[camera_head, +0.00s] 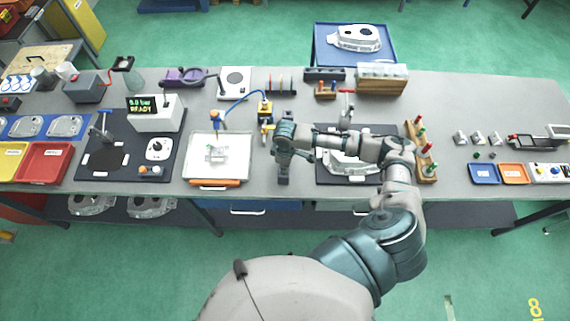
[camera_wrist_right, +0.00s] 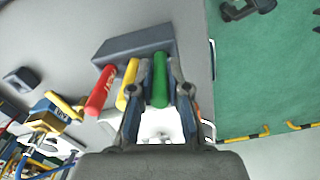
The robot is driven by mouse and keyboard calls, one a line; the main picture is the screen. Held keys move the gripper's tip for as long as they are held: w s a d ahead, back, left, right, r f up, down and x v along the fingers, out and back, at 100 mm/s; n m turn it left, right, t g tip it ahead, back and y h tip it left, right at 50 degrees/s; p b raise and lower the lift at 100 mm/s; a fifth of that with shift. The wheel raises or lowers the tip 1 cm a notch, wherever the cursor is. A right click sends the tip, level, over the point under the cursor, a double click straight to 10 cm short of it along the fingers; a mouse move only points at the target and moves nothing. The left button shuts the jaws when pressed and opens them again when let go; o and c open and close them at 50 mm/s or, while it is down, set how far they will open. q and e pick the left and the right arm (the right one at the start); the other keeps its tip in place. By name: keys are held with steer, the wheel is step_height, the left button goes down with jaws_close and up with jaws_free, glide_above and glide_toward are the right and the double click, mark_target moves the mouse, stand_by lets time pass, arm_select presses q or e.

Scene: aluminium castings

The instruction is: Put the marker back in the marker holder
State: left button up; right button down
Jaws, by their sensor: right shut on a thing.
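The marker holder (camera_wrist_right: 140,45) is a grey-blue block in the right wrist view. A red marker (camera_wrist_right: 100,90) and a yellow marker (camera_wrist_right: 127,85) stand in it side by side. My right gripper (camera_head: 283,178) points down over the front part of the bench, and its two fingers (camera_wrist_right: 160,98) are shut on a green marker (camera_wrist_right: 160,80). The green marker is beside the yellow one, with its far end at the holder. I cannot tell how deep it sits. In the head view my gripper and arm hide the markers. My left gripper is not in view.
A white tray (camera_head: 190,171) stands left of my gripper. A yellow and blue device (camera_head: 266,120) stands just behind it. A casting on a dark mat (camera_head: 325,176) lies under my right arm, with a wooden rack (camera_head: 428,178) of coloured handles beside it. The bench's front edge is close.

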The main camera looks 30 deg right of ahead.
steer(key=shift+f, duration=0.15)
steer(key=c, duration=1.1)
jaws_free()
steer(key=shift+o, duration=0.2)
step_height(320, 180, up, 12)
steer(key=shift+f, duration=0.1)
